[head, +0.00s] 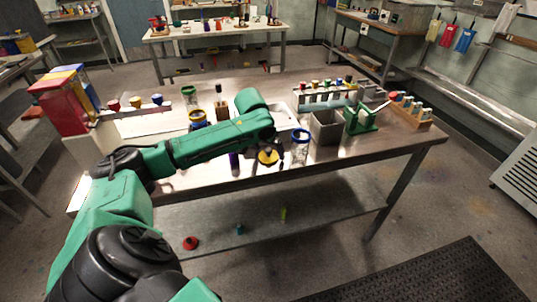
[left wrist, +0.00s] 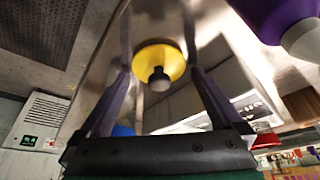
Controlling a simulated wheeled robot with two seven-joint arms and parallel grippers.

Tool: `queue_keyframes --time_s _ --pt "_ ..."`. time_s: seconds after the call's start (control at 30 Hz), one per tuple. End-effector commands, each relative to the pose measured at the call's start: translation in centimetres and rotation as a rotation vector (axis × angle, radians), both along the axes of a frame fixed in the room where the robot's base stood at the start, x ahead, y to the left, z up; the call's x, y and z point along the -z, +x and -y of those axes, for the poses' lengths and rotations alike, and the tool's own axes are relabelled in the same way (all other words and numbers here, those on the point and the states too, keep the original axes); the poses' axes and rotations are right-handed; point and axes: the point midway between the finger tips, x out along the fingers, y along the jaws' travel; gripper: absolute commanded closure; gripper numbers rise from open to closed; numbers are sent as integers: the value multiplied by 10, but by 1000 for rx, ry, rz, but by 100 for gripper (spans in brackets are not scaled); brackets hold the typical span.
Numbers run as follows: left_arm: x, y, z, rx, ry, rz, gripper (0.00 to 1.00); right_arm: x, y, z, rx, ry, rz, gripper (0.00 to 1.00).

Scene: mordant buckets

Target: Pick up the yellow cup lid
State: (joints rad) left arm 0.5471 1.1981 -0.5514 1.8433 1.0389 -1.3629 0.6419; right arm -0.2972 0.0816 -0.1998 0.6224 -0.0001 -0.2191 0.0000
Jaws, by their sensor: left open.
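The yellow cup lid (head: 268,158) lies near the front edge of the metal table, just below the end of my left arm in the head view. In the left wrist view the yellow lid (left wrist: 175,58) is a round disc with a black knob. My left gripper (left wrist: 160,70) is open, with its two dark fingers on either side of the lid in that view. I cannot tell whether the fingers touch it. My right gripper is not in view.
A blue-rimmed clear cup (head: 301,146) stands right of the lid. A purple object (head: 234,162) is to its left and looms in the left wrist view (left wrist: 275,15). A grey bin (head: 326,128) and green stand (head: 362,119) are farther right.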

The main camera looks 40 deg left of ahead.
Motion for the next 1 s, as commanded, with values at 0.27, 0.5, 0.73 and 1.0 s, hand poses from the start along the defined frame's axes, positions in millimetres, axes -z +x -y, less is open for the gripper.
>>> queue_keyframes --time_s 0.27,0.5,0.73,1.0 --pt "-1 0 0 0 0 0 73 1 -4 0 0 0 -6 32" --pt "-3 0 0 0 0 1 74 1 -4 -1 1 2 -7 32" --pt "-38 1 0 0 -1 6 74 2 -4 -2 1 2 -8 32" --pt "-140 2 1 1 -4 9 74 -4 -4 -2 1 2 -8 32"
